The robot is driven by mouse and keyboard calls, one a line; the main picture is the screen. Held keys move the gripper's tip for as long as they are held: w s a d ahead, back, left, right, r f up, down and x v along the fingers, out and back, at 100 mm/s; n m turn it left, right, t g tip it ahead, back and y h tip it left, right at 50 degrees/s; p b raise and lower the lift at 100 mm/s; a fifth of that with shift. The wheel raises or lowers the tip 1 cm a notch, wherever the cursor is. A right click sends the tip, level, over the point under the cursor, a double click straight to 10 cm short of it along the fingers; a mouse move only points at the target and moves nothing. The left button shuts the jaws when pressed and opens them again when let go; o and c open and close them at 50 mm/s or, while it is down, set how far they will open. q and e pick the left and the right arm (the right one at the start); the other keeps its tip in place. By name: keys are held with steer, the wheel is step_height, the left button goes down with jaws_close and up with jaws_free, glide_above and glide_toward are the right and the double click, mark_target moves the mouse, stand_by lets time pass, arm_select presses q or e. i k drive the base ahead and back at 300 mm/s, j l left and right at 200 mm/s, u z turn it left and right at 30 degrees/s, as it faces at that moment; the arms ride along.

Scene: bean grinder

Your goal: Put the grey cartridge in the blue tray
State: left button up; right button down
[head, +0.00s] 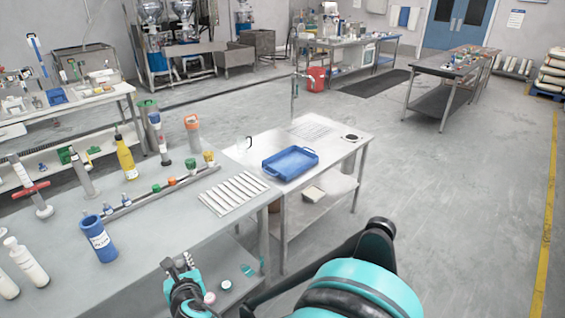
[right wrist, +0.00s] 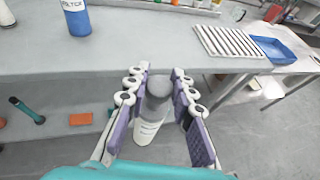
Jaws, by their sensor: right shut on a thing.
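My right gripper (head: 180,266) is in front of the grey bench's near edge in the head view. In the right wrist view its fingers (right wrist: 160,78) are shut on the grey cartridge (right wrist: 150,128), a cylinder with a grey upper part and a pale, labelled lower body. The cartridge is not clearly visible in the head view. The blue tray (head: 290,164) lies empty on the side table, up and right of my right gripper; it also shows in the right wrist view (right wrist: 276,50). My left gripper is not in view.
The grey bench (head: 165,235) holds a blue labelled cup (head: 98,240), a yellow bottle (head: 126,158), a slatted white rack (head: 234,192) and white bottles (head: 25,262). The side table (head: 335,150) adjoins it at the right. Open floor lies right of the table.

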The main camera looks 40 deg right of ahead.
mark_target(301, 162)
steer(key=l, duration=0.85)
steer(key=i+l, duration=0.15)
steer(key=l, duration=1.5)
steer(key=i+l, duration=0.1)
steer(key=l, duration=0.3)
steer(key=i+l, duration=0.1)
steer(key=l, duration=0.3)
steer(key=i+l, duration=0.1)
steer(key=l, duration=0.3)
steer(key=i+l, duration=0.1)
steer(key=l, duration=0.3)
steer(key=i+l, duration=0.1)
steer(key=l, duration=0.3)
steer(key=i+l, duration=0.1)
steer(key=l, duration=0.3)
steer(key=i+l, duration=0.1)
steer(key=i, duration=0.05)
